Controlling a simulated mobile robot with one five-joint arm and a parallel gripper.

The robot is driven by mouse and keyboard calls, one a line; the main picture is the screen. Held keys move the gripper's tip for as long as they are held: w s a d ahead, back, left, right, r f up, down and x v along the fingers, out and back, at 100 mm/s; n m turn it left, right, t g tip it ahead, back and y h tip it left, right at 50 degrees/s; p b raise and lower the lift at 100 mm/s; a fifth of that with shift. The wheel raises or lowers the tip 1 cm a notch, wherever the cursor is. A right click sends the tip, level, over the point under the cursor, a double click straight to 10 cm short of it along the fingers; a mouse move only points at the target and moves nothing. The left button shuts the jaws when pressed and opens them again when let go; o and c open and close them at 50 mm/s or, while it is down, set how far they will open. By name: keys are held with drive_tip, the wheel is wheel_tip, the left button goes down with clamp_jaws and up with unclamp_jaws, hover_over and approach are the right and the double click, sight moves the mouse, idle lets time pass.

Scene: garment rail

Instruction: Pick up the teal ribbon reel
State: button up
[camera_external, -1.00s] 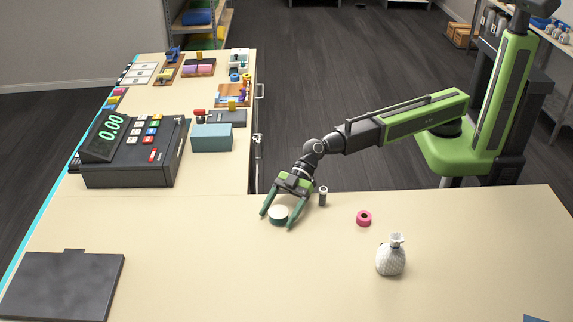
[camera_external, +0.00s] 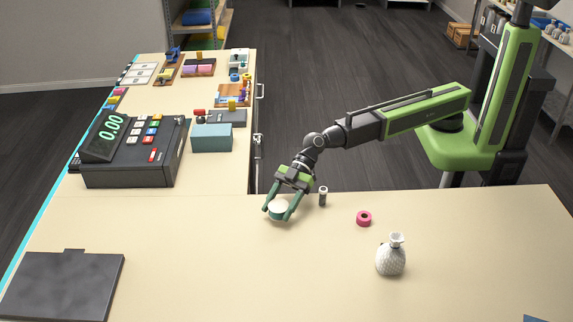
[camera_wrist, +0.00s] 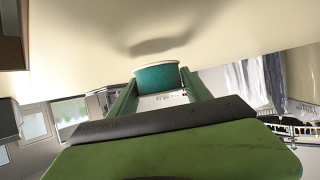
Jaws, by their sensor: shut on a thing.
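The teal ribbon reel (camera_external: 278,212) has a pale top and a teal side. It is between the fingers of my gripper (camera_external: 279,214) near the back edge of the counter. My gripper is shut on it, with one green finger on each side. In the wrist view the reel (camera_wrist: 157,78) shows between the two fingertips (camera_wrist: 157,82), its teal side facing the camera. A shadow lies on the counter beside it, and a gap shows between reel and shadow in that view. How high it is off the counter is hard to tell.
A small dark cylinder with a light top (camera_external: 323,196) stands just right of my gripper. A cash register (camera_external: 130,150) is at left and a dark flat board (camera_external: 62,285) at front left. The counter's middle is clear.

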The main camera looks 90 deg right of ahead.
wheel_tip(320, 180, up, 3)
drive_tip(key=shift+f+p, duration=0.15)
drive_tip(key=shift+p, duration=0.6)
drive_tip(key=d+r+p, duration=0.5)
drive_tip(key=d, duration=0.6)
drive_tip(key=shift+d+r+p, duration=0.35)
drive_tip(key=shift+r, duration=0.05)
drive_tip(key=shift+w, duration=0.1)
